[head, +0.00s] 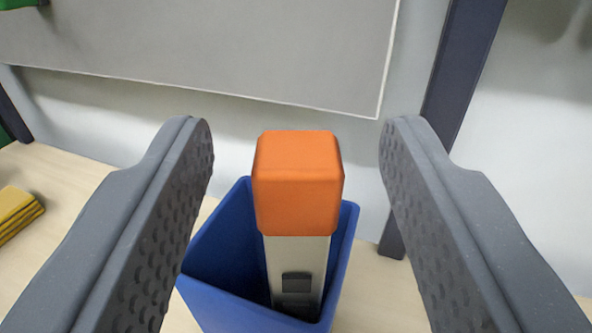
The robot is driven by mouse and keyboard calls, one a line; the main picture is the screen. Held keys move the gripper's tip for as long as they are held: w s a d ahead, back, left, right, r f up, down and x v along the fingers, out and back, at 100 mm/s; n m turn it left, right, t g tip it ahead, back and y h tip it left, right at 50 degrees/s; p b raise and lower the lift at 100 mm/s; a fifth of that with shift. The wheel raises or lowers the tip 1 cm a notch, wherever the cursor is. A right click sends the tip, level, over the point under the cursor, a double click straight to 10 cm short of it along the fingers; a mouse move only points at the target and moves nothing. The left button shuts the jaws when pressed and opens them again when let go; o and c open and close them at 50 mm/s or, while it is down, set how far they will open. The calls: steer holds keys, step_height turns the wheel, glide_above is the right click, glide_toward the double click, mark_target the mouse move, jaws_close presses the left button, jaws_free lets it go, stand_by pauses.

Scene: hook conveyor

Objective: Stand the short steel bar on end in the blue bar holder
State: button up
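The short steel bar (297,259) stands on end inside the blue bar holder (222,243), with an orange block-shaped end (298,184) on top. A dark rectangular mark shows low on its steel face. The bar's lower end is hidden inside the holder. My gripper (296,145) is open, with one grey finger on each side of the orange end. Clear gaps show between both fingers and the bar.
The holder stands on a pale wooden surface (75,185). A yellow and black striped object (15,212) lies at the left edge. Behind are a grey panel (220,45) and a dark upright post (460,75).

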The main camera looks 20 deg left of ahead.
steer(key=p+v, duration=0.2)
steer(key=v, duration=1.1)
steer(key=shift+s, duration=0.35)
steer(key=shift+d, duration=0.15)
stand_by(0.5)
